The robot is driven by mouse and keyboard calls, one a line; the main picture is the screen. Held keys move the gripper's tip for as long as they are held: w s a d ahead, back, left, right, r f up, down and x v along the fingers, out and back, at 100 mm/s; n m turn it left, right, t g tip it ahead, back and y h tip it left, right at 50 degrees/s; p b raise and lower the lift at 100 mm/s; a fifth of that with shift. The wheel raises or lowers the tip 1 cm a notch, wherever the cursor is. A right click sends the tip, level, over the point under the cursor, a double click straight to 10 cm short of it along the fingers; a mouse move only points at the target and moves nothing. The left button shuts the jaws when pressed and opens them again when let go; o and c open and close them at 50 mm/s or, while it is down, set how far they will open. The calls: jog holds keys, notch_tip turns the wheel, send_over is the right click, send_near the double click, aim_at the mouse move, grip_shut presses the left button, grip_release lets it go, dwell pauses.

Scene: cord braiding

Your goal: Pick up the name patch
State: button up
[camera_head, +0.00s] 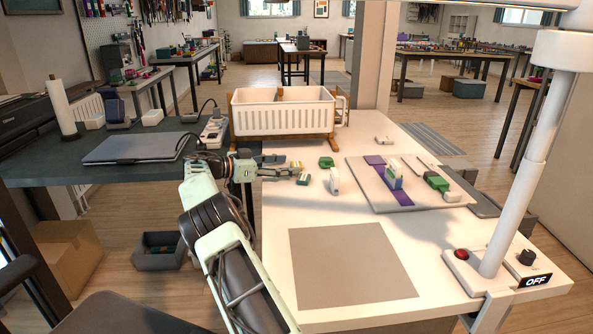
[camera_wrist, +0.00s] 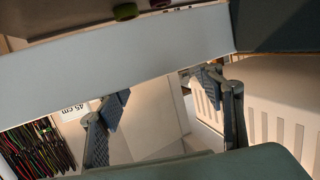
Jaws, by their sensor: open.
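I cannot pick out the name patch for certain in either view; the small pieces on the table are too small to read. My gripper (camera_head: 297,172) is open above the left back part of the white table, in front of the white basket. In the wrist view its two fingers stand apart (camera_wrist: 163,88), with nothing visible between them. A green piece (camera_head: 326,162) and a small white upright piece (camera_head: 335,181) are just right of the gripper.
The white slatted basket (camera_head: 283,112) sits on a wooden stand at the back. A grey mat (camera_head: 350,262) lies bare at the front. A white post with a red button (camera_head: 461,254) and an OFF sign (camera_head: 534,281) stands front right. A closed laptop (camera_head: 135,147) is on the dark left table.

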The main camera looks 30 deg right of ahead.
jog(key=shift+d+f, duration=0.15)
jog(key=shift+d, duration=0.75)
jog(key=c, duration=0.9)
jog(key=shift+o, duration=0.2)
